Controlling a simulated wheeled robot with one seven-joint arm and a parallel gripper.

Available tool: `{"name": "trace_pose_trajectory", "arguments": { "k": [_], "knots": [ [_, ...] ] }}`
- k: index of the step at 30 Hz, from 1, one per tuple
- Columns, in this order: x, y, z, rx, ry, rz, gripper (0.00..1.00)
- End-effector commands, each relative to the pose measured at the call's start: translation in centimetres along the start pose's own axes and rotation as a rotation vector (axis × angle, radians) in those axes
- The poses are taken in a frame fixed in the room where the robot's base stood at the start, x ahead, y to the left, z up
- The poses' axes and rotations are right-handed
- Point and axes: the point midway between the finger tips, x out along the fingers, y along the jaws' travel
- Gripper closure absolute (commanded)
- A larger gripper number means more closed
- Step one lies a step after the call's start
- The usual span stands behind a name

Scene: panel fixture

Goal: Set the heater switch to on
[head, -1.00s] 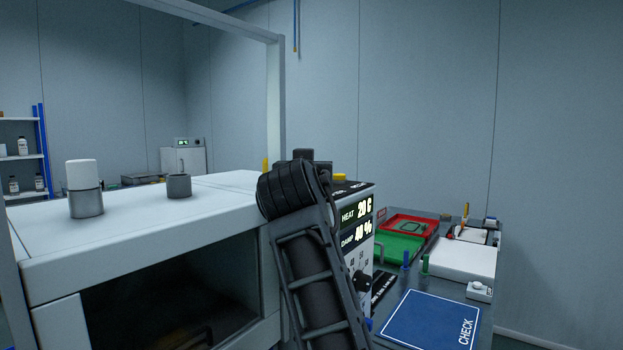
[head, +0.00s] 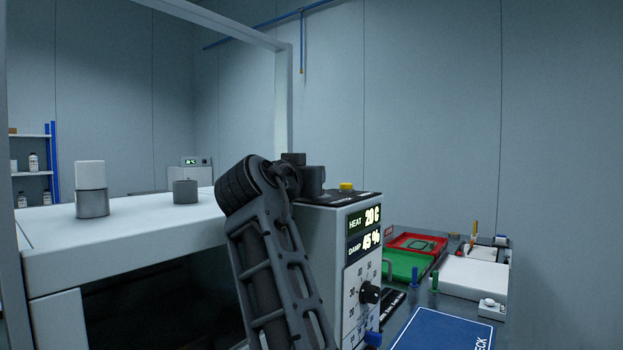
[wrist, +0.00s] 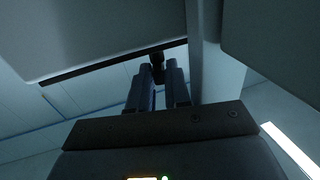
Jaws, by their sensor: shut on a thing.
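The heater switch cannot be made out for certain in either view. The control panel (head: 352,290) is on the right end of the white cabinet, with a HEAT display (head: 363,219) reading 20 C. My gripper (wrist: 158,75) shows in the wrist view, its two fingers close together around a small dark piece (wrist: 157,60) at their tips. I cannot tell whether this piece is the switch. In the head view my arm crosses in front of the cabinet and my fingers are not visible.
A DAMP display (head: 363,243) reads 45 %. A black dial knob (head: 370,292) sticks out below it. A yellow button (head: 346,187) is on the cabinet top. Red (head: 412,240) and green trays (head: 405,266) and a blue CHECK mat (head: 440,332) lie on the bench at right.

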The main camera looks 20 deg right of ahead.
Motion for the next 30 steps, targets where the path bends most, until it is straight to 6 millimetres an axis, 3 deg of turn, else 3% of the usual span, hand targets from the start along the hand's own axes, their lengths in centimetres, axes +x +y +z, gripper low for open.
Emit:
{"name": "trace_pose_trajectory", "arguments": {
  "k": [1, 2, 8, 23, 30],
  "knots": [
    [0.07, 0.0, 0.05, 0.0, -0.001, -0.001, 1.0],
    [0.08, 0.0, 0.05, 0.0, -0.001, -0.001, 0.81],
    [0.05, -0.02, 0.03, 0.0, -0.001, -0.002, 0.62],
    [-0.09, -0.17, -0.13, 0.001, 0.001, -0.018, 0.62],
    [-0.08, 0.21, -0.42, 0.0, 0.001, -0.134, 0.62]
  ]
}}
